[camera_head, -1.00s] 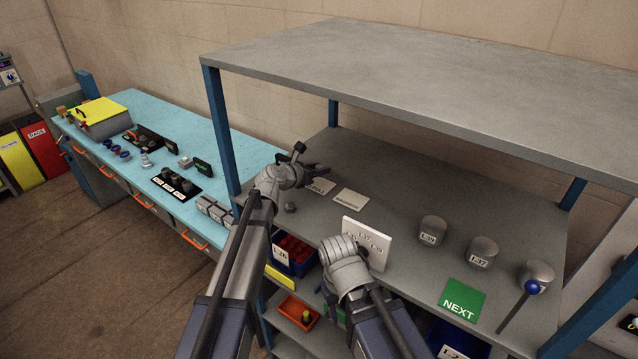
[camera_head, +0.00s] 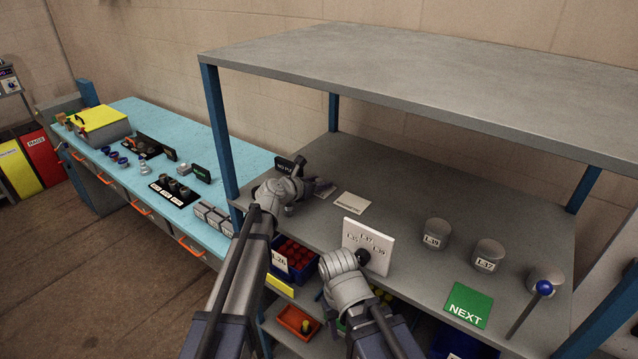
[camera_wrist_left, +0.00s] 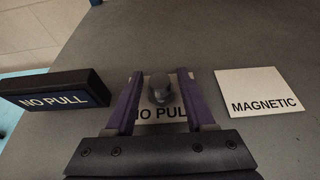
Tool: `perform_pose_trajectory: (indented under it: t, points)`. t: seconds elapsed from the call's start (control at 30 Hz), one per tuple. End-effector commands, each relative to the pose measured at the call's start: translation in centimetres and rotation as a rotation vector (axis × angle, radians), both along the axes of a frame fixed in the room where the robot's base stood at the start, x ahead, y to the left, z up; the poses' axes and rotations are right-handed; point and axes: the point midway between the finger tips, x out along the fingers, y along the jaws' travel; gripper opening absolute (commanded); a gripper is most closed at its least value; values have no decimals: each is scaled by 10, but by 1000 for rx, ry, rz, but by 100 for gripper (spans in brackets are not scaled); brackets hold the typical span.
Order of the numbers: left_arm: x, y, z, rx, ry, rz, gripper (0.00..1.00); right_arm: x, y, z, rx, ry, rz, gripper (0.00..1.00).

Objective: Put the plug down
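The dark grey plug (camera_wrist_left: 160,88) shows in the left wrist view over the white NO PULL card (camera_wrist_left: 160,108), seemingly upright on it. My left gripper (camera_wrist_left: 160,85) has its purple fingers on either side of the plug, with a narrow gap showing on each side, so it looks open. In the head view my left gripper (camera_head: 318,187) is low over the shelf, and its wrist hides the plug. My right gripper (camera_head: 350,275) is in front of a white labelled panel (camera_head: 372,240); its fingers are hidden.
A black NO PULL sign (camera_wrist_left: 55,90) stands left of the card, and a MAGNETIC card (camera_wrist_left: 264,90) lies to the right. Grey cylinders (camera_head: 437,233) and a green NEXT card (camera_head: 468,305) are farther right. The upper shelf (camera_head: 430,75) overhangs. Shelf behind the cards is clear.

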Motion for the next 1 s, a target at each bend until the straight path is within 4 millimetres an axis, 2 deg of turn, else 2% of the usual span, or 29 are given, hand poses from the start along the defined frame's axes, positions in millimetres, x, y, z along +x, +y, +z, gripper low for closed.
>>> perform_pose_trajectory:
  t: [0.1, 0.4, 0.8, 1.0]
  points:
    - [0, 0, 0, 0, 0, 0, 65, 0, 0, 0, 0, 0, 0, 50]
    - [0, 0, 6, 0, 0, 0, 65, 0, 0, 6, 0, 0, -1, 50]
    - [-60, 42, 36, 0, 0, 3, 65, 0, 0, 36, 1, 1, -4, 50]
    - [-81, 58, 46, -1, 1, 3, 65, 0, 0, 46, 1, 1, -3, 50]
